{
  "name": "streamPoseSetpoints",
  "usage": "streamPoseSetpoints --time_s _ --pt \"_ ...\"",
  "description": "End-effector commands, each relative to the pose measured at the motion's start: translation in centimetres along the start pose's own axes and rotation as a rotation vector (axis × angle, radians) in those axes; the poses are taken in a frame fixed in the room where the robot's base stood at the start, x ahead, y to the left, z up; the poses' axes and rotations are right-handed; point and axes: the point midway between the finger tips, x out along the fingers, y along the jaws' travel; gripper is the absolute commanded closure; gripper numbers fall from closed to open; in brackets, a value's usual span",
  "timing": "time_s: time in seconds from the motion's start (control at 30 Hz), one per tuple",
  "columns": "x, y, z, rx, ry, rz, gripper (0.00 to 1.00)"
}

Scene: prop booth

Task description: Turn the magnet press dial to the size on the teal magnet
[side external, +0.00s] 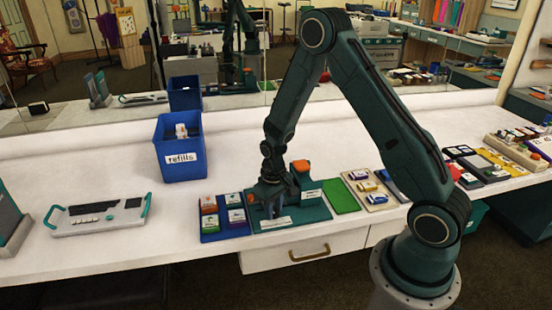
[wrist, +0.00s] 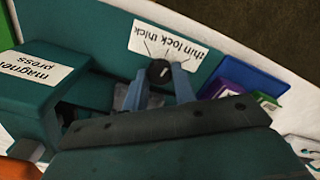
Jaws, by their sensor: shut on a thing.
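The magnet press (side external: 312,205) is a teal machine with an orange top, standing on the white counter. Its label strip (wrist: 168,45) reads thin, lock and thick, with lines fanning out from a small black dial (wrist: 158,71). A small pale mark shows on the dial; its exact setting is hard to read. My gripper (wrist: 160,78) is shut on the dial, one blue finger on each side. In the side view my gripper (side external: 270,210) is low at the press's left part. A blue tray (side external: 208,237) beside the press holds several coloured magnets; the teal one's size is unreadable.
A blue refills bin (side external: 178,160) stands behind the tray. A green mat (side external: 341,196) and a beige tray (side external: 377,204) with small items lie right of the press. A pale board with teal handles (side external: 97,216) lies far left. The counter between is clear.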

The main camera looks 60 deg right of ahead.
Motion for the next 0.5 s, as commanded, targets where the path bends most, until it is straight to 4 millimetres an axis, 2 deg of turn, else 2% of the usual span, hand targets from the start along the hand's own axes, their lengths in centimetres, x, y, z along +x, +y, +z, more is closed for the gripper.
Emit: streamPoseSetpoints --time_s 0.5 --pt "0.00 -0.02 -0.01 0.468 0.000 -0.001 0.96"
